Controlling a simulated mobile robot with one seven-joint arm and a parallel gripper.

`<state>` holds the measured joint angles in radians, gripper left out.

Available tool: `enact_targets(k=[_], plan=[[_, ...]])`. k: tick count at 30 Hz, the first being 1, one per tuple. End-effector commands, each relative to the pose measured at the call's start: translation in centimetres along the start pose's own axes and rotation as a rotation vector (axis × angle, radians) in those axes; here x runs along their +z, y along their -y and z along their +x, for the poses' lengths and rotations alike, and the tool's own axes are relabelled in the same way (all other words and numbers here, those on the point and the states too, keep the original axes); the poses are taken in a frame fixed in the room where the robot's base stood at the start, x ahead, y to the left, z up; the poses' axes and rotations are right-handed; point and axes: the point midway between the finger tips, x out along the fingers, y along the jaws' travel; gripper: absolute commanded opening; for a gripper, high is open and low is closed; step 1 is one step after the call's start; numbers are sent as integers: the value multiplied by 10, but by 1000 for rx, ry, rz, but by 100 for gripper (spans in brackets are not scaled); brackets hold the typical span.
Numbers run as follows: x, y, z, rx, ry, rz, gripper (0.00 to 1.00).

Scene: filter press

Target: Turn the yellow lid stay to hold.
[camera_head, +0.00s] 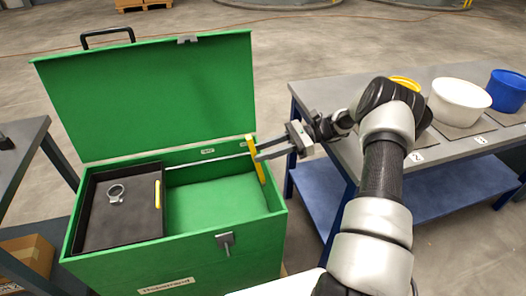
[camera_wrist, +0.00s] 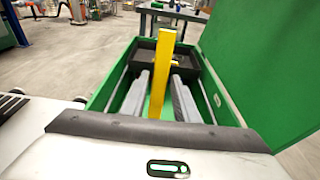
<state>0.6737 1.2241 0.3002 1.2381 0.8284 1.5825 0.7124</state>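The yellow lid stay (camera_head: 255,158) is a flat bar at the right end of the open green box (camera_head: 180,257). It stands nearly upright, with its lower end inside the box wall. My gripper (camera_head: 263,151) reaches in from the right, with its fingertips at the stay. In the wrist view the yellow stay (camera_wrist: 162,72) rises between my two grey fingers (camera_wrist: 161,97), with a gap visible beside it. The fingers look open, and whether either touches the stay is hard to tell. The green lid (camera_head: 150,95) is raised and leans back.
A dark tray (camera_head: 92,224) in the box's left part holds a metal ring clamp (camera_head: 116,193) and has a yellow strip (camera_head: 158,194). A grey table (camera_head: 330,94) at right carries a white bowl (camera_head: 459,100) and a blue bucket (camera_head: 507,91). Another table (camera_head: 22,150) stands at left.

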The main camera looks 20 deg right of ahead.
Motion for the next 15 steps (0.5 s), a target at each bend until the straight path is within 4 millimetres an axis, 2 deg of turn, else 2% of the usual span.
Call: enact_targets(k=[10,15], plan=[[1,0,0,1,-2,0,38],[19,0,-4,0,-3,-1,38]])
